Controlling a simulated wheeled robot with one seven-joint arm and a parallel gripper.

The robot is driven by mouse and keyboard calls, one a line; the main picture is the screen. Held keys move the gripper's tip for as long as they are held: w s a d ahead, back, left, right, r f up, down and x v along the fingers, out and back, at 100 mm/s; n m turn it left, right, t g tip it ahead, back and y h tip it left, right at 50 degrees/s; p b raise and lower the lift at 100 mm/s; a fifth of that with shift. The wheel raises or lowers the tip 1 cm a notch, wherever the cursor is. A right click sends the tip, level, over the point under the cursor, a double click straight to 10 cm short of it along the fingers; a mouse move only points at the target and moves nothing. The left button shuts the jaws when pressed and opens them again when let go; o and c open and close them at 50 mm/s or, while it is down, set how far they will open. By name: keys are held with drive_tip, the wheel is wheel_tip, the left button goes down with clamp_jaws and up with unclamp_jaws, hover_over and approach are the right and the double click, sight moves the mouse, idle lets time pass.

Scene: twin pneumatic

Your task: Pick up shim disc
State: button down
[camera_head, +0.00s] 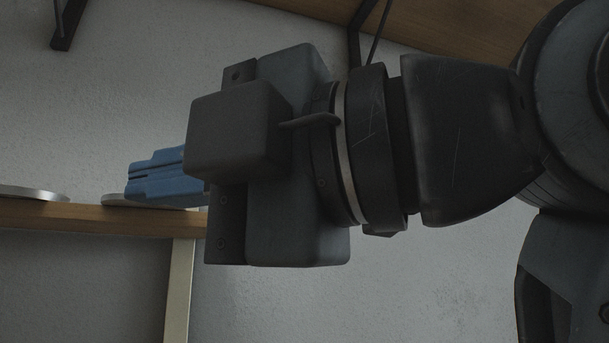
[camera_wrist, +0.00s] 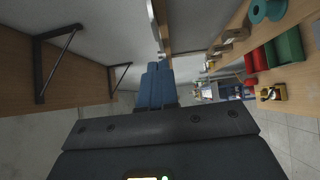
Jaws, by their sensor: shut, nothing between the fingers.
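My gripper (camera_head: 130,181) has blue fingers, pressed together and empty; they also show in the wrist view (camera_wrist: 158,66). In the head view it points left, just above the edge of a wooden shelf (camera_head: 90,219). A thin silver-grey disc (camera_head: 118,201) lies flat on the shelf directly below the fingers in the picture, its right part hidden. Whether the fingers touch it, I cannot tell. A second flat grey disc (camera_head: 30,193) lies farther left, cut by the frame edge. Which one is the shim disc is not clear. I cannot make out either disc in the wrist view.
A wooden board with black brackets (camera_head: 68,25) is overhead; brackets also show in the wrist view (camera_wrist: 52,65). On the right there, a wooden surface carries a teal spool (camera_wrist: 266,9), red bins (camera_wrist: 257,58), a green bin (camera_wrist: 289,47) and a yellowish fixture (camera_wrist: 271,92).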

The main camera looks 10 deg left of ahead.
sight(145, 205)
drive_tip(key=w+a, duration=0.1)
drive_tip(key=w, duration=0.2)
drive_tip(key=shift+a+p, duration=0.35)
drive_tip(key=shift+w+a+b, duration=0.5)
drive_tip(key=shift+w+a, duration=0.1)
drive_tip(key=shift+w, duration=0.3)
